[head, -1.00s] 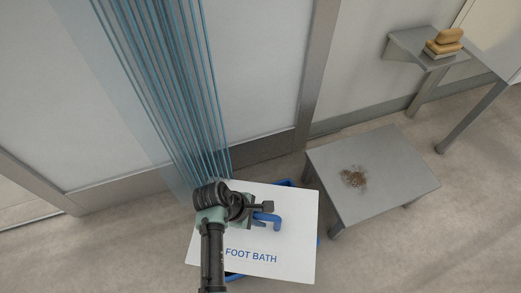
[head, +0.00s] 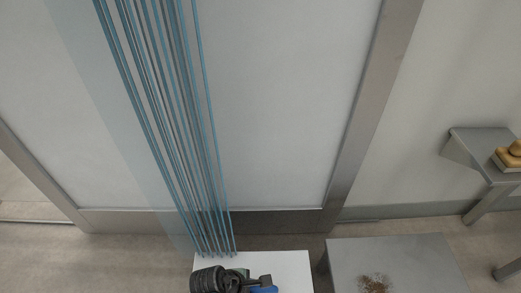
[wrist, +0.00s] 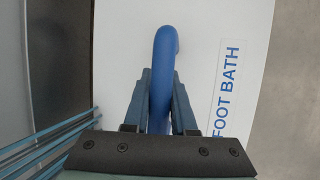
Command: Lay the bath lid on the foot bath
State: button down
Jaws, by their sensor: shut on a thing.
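The bath lid is a white board with a blue handle and the words FOOT BATH; it shows in the wrist view (wrist: 205,55) and at the bottom edge of the head view (head: 285,264). My gripper (wrist: 160,100) is shut on the lid's blue handle (wrist: 166,50), with one finger on each side of it. In the head view my gripper (head: 258,287) is cut off by the bottom edge. The foot bath cannot be seen now in either view, so whether the lid rests on it cannot be told.
Blue hanging strips (head: 170,120) come down in front of a pale framed panel, ending close behind the lid. A low grey table (head: 400,262) with a brown patch of debris (head: 374,284) stands to the right. A wall shelf (head: 485,150) holds brushes (head: 512,155).

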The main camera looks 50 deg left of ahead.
notch_tip(320, 180, down, 9)
jog(key=b, duration=0.6)
jog(key=shift+r, duration=0.1)
jog(key=shift+f, duration=0.6)
jog(key=c, duration=0.7)
grip_release()
jog(key=shift+s, duration=0.1)
jog(key=shift+c, duration=0.2)
jog(key=p+v, duration=0.8)
jog(key=v, duration=0.5)
jog(key=shift+r, duration=0.15)
jog(key=shift+w, duration=0.25)
